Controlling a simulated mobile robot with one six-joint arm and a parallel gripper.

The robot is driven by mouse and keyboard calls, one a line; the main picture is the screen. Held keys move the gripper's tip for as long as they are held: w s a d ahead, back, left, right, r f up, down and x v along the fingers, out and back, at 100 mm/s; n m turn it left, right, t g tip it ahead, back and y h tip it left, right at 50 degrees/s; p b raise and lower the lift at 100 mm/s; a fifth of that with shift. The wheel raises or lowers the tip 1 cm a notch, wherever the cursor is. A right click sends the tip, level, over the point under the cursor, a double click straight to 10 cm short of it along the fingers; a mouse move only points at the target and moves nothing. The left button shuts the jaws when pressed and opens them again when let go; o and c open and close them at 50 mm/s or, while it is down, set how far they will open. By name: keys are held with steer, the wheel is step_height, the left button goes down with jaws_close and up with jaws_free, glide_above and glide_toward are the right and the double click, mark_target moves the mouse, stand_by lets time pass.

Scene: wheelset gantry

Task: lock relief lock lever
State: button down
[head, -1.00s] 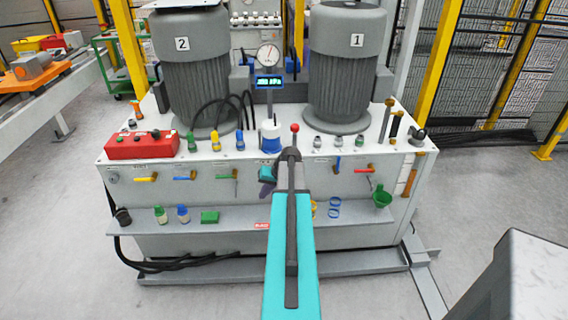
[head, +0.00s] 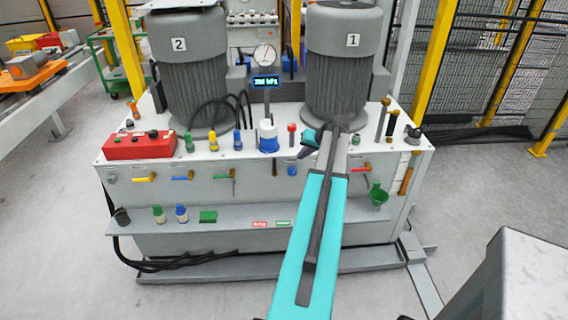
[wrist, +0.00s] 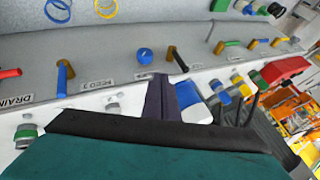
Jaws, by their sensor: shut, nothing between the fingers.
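The blue knob (head: 292,171) also shows in the head view, just below left of my gripper. No readable label shows which is the relief lock lever. My gripper appears apart from both.
Left along the panel are yellow (head: 145,178), blue (head: 183,178) and green (head: 226,177) levers. A red lever (head: 361,169) is to the right. A blue-and-white container (head: 268,137) and gauge (head: 265,56) stand behind. A shelf (head: 235,232) juts out below. Two motors rise behind.

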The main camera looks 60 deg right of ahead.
steer(key=shift+f, duration=0.1)
steer(key=p, duration=0.5)
glide_toward(274, 165)
step_height(274, 165, down, 6)
steer(key=w+d, duration=0.2)
steer(key=shift+w+d+r, duration=0.2)
steer(key=shift+d, duration=0.15)
steer(key=shift+s+d, duration=0.1)
steer(key=shift+s, duration=0.05)
